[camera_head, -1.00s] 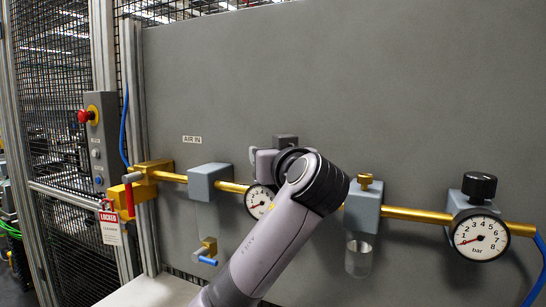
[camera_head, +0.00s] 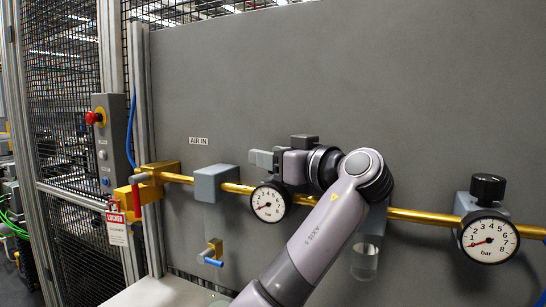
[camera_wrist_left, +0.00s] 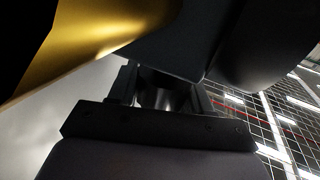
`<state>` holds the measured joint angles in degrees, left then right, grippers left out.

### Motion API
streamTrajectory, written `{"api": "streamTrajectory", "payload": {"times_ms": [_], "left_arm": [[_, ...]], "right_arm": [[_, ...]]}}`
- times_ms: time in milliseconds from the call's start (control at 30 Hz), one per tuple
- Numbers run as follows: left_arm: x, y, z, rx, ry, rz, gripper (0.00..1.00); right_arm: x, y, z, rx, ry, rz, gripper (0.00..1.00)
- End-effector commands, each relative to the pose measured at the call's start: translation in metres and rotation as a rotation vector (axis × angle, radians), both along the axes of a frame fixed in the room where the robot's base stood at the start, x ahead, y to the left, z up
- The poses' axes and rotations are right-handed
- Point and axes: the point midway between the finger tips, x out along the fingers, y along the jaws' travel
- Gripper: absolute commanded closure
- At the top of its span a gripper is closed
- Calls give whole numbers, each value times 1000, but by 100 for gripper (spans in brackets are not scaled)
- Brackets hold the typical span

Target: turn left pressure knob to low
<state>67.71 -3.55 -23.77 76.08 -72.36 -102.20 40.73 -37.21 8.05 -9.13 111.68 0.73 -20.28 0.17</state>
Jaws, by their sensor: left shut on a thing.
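The left pressure gauge (camera_head: 269,203) is a white dial on the yellow pipe, with its red needle toward the low end at lower left. The left knob is hidden in the head view behind my left gripper (camera_head: 262,159), whose grey fingers reach left just above that gauge. In the left wrist view the fingers (camera_wrist_left: 160,90) are shut around a dark round part, the left knob (camera_wrist_left: 158,96). My right gripper is not in view.
A second regulator with a black knob (camera_head: 488,187) and gauge (camera_head: 489,240) is at the right. A blue-grey block (camera_head: 213,184), a yellow valve (camera_head: 146,187) and a clear bowl (camera_head: 364,262) sit along the pipe (camera_head: 420,214). The grey panel above is clear.

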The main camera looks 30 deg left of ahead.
Motion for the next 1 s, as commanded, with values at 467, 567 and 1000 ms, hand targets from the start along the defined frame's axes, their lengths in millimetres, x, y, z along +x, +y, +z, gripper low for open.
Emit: {"api": "streamTrajectory", "payload": {"times_ms": [467, 567, 1000], "left_arm": [[0, 0, -1, -3, 2, 0, 30], [0, 0, -1, -3, 1, 0, 30], [0, 0, 28, -2, -3, -2, 30]], "right_arm": [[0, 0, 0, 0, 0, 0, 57], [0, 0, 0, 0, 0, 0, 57], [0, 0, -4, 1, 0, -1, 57]]}}
